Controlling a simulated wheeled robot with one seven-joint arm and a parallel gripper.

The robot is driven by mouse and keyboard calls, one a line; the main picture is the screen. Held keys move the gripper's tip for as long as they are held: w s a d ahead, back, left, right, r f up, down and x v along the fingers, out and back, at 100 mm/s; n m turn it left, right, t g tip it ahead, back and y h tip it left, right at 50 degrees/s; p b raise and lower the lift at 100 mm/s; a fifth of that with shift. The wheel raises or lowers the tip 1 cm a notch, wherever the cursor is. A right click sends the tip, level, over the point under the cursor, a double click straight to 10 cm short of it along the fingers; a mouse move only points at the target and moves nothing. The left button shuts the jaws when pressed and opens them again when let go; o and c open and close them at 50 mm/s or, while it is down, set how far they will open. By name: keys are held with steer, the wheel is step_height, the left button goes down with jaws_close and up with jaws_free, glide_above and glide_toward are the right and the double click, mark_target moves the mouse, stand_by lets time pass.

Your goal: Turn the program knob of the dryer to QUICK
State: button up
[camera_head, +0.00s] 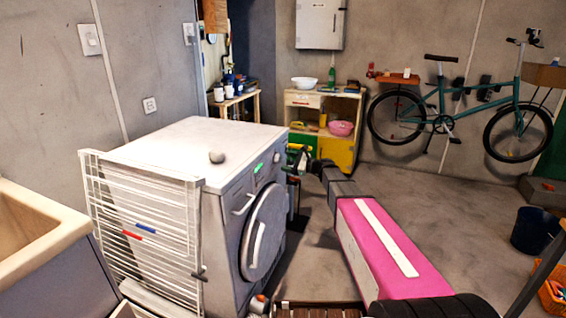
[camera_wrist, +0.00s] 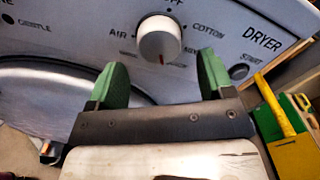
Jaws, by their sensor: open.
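The white dryer (camera_head: 208,140) stands left of centre in the head view, with its round door on the front. In the wrist view its panel shows the white program knob (camera_wrist: 158,38) with a red mark toward the bottom of the picture. AIR is printed left of the knob, COTTON to its right, and part of OFF above; I cannot read QUICK. My gripper (camera_wrist: 162,62) is open, its two green-tipped fingers on either side below the knob, with nothing between them. I cannot tell whether they touch the panel. In the head view the gripper is partly hidden near the dryer's front.
A white drying rack (camera_head: 145,225) stands against the dryer's near side. A START button (camera_wrist: 239,72) is right of the knob.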

steer(key=v, duration=0.7)
steer(key=shift+s+d, duration=0.15)
steer(key=shift+d, duration=0.15)
steer(key=shift+s, duration=0.1)
steer(key=s+d+f+n+g+h, duration=0.2)
steer(key=s+f+n+g+h, duration=0.2)
steer(key=s+f+n+h, duration=0.75)
steer(key=s+d+f+n+g+h, duration=0.1)
steer(key=s+d+f+n+h, duration=0.1)
steer(key=s+d, duration=0.3)
steer(key=s+d+f+n+g+h, duration=0.1)
steer(key=s+d, duration=0.5)
steer(key=s, duration=0.7)
step_height(320, 180, down, 3)
steer(key=shift+s+f+n+h, duration=0.2)
steer(key=shift+s+n+h, duration=0.15)
steer(key=shift+n+h, duration=0.65)
steer(key=shift+m+h, duration=0.25)
